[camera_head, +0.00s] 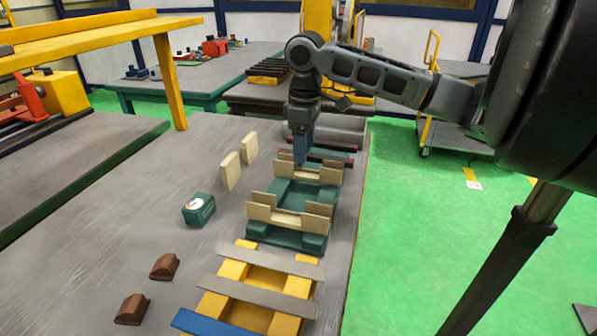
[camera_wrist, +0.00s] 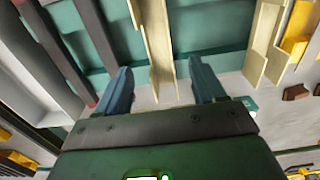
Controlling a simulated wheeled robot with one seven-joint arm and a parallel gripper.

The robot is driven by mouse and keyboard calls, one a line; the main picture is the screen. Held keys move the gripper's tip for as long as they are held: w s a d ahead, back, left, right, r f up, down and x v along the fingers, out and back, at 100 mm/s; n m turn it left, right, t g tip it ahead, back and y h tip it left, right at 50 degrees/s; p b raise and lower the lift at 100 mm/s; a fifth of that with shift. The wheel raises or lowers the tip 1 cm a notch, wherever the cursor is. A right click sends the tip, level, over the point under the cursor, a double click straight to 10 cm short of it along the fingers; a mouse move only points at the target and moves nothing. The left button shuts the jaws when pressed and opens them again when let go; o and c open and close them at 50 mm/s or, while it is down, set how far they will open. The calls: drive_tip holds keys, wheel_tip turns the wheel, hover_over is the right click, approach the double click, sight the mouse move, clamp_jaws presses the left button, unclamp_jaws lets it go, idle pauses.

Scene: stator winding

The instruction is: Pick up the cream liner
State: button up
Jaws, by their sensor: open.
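Several cream liners are in view. Two flat ones stand upright on the table, a nearer one (camera_head: 230,171) and a farther one (camera_head: 249,148). Two notched ones sit on the green fixture (camera_head: 315,242), a near one (camera_head: 289,217) and a far one (camera_head: 330,174). My gripper (camera_head: 300,161) points down at the far end of the fixture, by the far notched liner. In the wrist view my gripper (camera_wrist: 159,68) is open, with a cream liner (camera_wrist: 159,50) between its blue fingers and a gap on each side. Another cream liner (camera_wrist: 266,45) shows at right. Finger depth is unclear.
A green box (camera_head: 199,209) and two brown blocks (camera_head: 164,267) (camera_head: 132,309) stand left of the fixture. A yellow frame with grey bars (camera_head: 262,295) lies in front. Dark red rods (camera_head: 332,147) lie behind.

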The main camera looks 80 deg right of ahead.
sight(306, 176)
drive_tip(key=f, duration=0.6)
drive_tip(key=shift+s+f+p, duration=0.25)
drive_tip(key=shift+f+p, duration=0.05)
drive_tip(key=shift+p, duration=0.05)
drive_tip(key=shift+c, duration=0.3)
drive_tip(key=c, duration=0.8)
drive_tip(key=shift+r, duration=0.2)
